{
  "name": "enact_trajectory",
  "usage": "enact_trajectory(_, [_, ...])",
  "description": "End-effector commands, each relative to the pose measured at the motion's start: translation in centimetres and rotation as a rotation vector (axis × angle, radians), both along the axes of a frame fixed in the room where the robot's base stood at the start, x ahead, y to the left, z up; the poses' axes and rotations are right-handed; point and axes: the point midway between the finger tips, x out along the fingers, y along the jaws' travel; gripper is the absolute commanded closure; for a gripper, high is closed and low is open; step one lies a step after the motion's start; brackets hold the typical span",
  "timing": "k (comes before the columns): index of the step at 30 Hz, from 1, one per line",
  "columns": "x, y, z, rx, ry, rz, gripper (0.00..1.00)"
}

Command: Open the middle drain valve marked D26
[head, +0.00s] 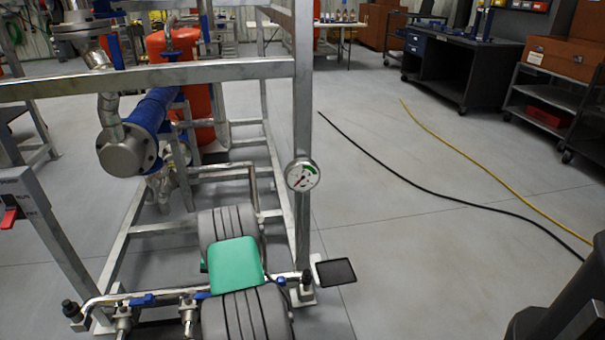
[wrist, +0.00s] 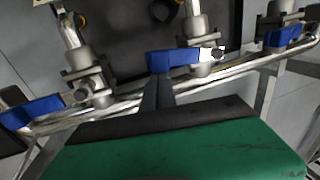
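In the wrist view, three drain valves with blue lever handles sit along a bright metal pipe: left (wrist: 32,110), middle (wrist: 172,61) and right (wrist: 283,37). All three levers lie crosswise to their valve bodies. No D26 marking is readable. The dark fingers of my gripper (wrist: 158,88) are close together and reach the left end of the middle lever. I cannot tell whether they touch it; their tips are partly hidden there. In the head view, my gripper's green body hides the fingers. A blue lever (head: 142,300) shows left of it on the manifold.
The metal skid frame (head: 303,130) rises just beyond my arm, with a pressure gauge (head: 302,175) on its post. A black plate (head: 336,272) juts out right of the post.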

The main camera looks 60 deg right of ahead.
Motion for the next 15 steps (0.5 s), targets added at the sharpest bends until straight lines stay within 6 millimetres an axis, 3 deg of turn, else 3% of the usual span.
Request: enact_trajectory(15, [-0.78, 0.94, 0.08, 0.003, 0.002, 0.002, 1.0])
